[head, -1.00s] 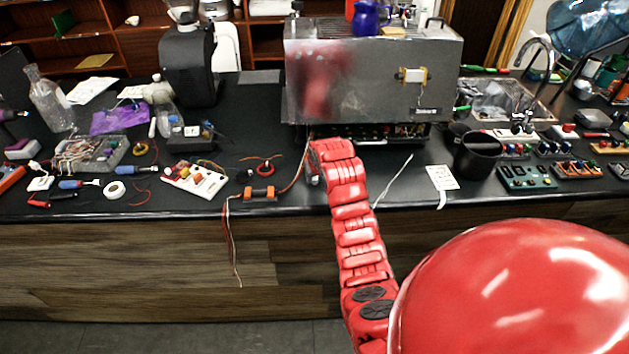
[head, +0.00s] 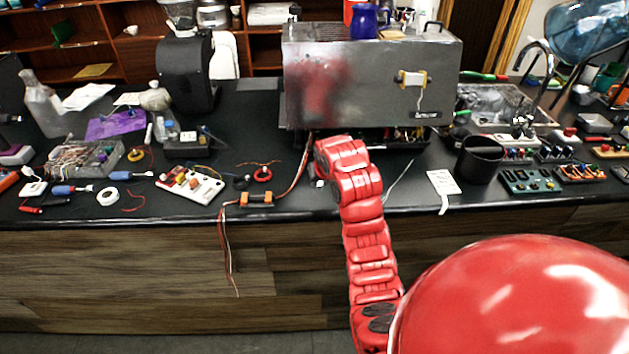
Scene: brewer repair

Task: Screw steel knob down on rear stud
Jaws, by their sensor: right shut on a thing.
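My right arm reaches up from the bottom to the counter in front of the steel brewer. Its last red link hides most of my right gripper (head: 320,178), which is low at the counter below the brewer's front. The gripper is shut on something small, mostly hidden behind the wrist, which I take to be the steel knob. The rear stud cannot be made out. My left gripper is not in view.
A black cup (head: 480,160) and a white paper tag (head: 443,182) lie right of the arm. An orange connector (head: 256,198) with wires hanging over the counter edge lies left. A white switch board (head: 190,187) and a purple cloth (head: 117,124) are farther left.

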